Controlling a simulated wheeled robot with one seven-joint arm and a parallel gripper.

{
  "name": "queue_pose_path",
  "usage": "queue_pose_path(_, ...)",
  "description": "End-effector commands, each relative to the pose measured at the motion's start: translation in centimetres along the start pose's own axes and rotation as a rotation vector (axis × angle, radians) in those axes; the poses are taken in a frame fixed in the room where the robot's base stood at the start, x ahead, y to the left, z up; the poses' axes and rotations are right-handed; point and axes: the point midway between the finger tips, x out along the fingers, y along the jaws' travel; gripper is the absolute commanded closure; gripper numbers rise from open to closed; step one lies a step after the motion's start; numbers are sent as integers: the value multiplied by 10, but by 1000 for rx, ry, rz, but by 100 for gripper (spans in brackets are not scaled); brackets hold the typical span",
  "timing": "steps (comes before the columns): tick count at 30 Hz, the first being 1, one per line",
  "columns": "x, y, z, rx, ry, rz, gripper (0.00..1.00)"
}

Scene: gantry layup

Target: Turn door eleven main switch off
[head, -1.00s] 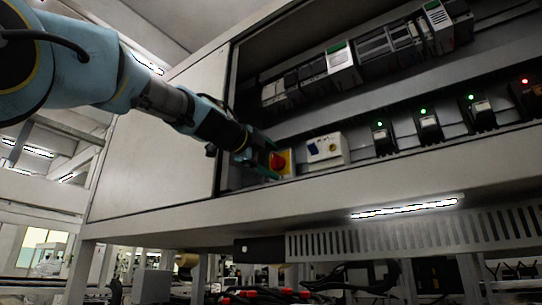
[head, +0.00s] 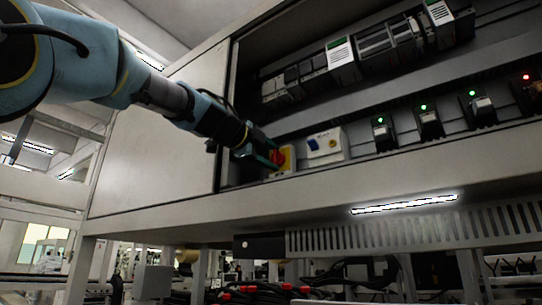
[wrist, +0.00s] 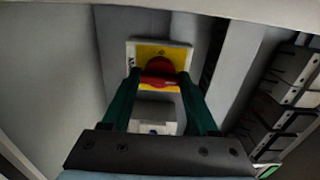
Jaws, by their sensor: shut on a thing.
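The main switch is a red rotary knob (wrist: 160,66) on a yellow plate (wrist: 177,55), mounted low in the open cabinet, near the left end of its lower row. In the head view the yellow plate (head: 289,156) shows just past my fingertips, with the red knob partly hidden. My gripper (head: 272,156) reaches in from the left. In the wrist view its two green fingers (wrist: 158,80) stand on either side of the knob, shut on it. The label on the plate is too small to read, and I cannot tell the knob's exact position.
A pale box with a blue and a yellow part (head: 325,145) sits just right of the switch. Further right are several black breakers (head: 430,122) with green lights, and one red light. The cabinet's left panel (head: 160,140) and lower ledge (head: 330,182) bound the opening.

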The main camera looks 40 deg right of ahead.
Motion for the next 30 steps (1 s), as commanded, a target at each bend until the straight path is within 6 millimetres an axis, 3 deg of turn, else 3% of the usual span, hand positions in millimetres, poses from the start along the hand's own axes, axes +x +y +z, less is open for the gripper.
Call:
queue_pose_path(14,0,4,2,-72,-4,2,96)
queue_pose_path(30,0,3,3,-466,-5,2,96)
